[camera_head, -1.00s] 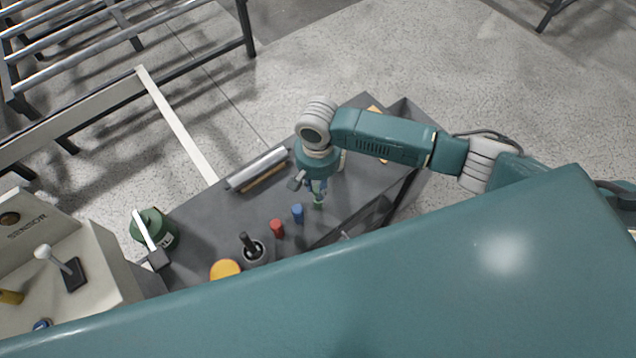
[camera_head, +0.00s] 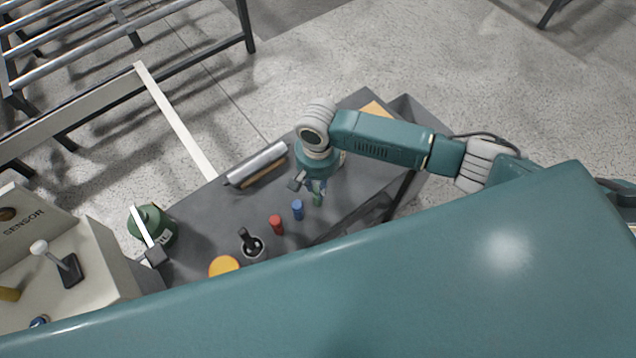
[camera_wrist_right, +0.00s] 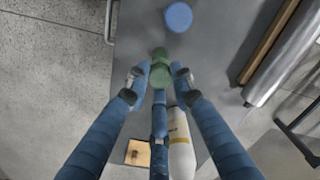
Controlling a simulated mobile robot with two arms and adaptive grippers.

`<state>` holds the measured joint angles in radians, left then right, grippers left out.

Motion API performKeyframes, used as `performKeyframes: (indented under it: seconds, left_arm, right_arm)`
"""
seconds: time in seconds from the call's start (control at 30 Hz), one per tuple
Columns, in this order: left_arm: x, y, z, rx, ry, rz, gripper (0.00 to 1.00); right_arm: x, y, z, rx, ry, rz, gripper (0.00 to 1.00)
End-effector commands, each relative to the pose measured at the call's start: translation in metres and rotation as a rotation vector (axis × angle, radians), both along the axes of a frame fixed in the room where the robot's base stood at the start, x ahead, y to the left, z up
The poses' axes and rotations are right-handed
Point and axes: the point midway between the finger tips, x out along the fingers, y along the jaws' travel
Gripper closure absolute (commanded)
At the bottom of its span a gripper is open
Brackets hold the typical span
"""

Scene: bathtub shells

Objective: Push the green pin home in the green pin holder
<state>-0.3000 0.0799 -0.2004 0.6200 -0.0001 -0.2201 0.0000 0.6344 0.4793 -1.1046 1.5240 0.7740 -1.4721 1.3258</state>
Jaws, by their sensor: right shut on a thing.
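My right gripper (camera_head: 316,186) points down over the dark bench, and its blue fingers show in the right wrist view (camera_wrist_right: 158,82). They are shut on the green pin (camera_wrist_right: 160,75), whose round top shows between the fingertips. A second green round part, seemingly the green pin holder (camera_wrist_right: 160,53), shows just beyond the pin, partly covered by it. In the head view a small green piece (camera_head: 317,201) shows under the fingertips; pin and holder are hard to tell apart there. How deep the pin sits is hidden. My left gripper is not in view.
A blue cylinder (camera_head: 298,209) and a red cylinder (camera_head: 277,225) stand close by on the bench (camera_head: 205,225). A metal roll (camera_head: 256,164) lies along the back edge.

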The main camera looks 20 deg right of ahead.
Motion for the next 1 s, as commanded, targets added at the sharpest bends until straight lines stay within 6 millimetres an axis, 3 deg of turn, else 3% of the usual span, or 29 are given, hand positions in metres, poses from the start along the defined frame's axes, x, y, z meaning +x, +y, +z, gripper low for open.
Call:
performKeyframes:
  seconds: [0.47, 0.5, 0.6, 1.0]
  left_arm:
    - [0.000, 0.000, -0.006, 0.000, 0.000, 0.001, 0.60]
    - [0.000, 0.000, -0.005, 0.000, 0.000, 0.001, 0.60]
    - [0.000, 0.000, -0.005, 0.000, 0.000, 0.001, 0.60]
    - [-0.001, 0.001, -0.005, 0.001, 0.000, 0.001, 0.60]
  right_arm:
    - [0.000, 0.000, -0.013, -0.001, 0.000, 0.001, 1.00]
    - [0.000, 0.000, -0.012, 0.000, 0.000, 0.001, 0.71]
    - [0.000, 0.000, -0.012, 0.000, 0.000, 0.001, 0.55]
    - [0.000, 0.000, -0.002, 0.001, 0.000, 0.001, 0.55]
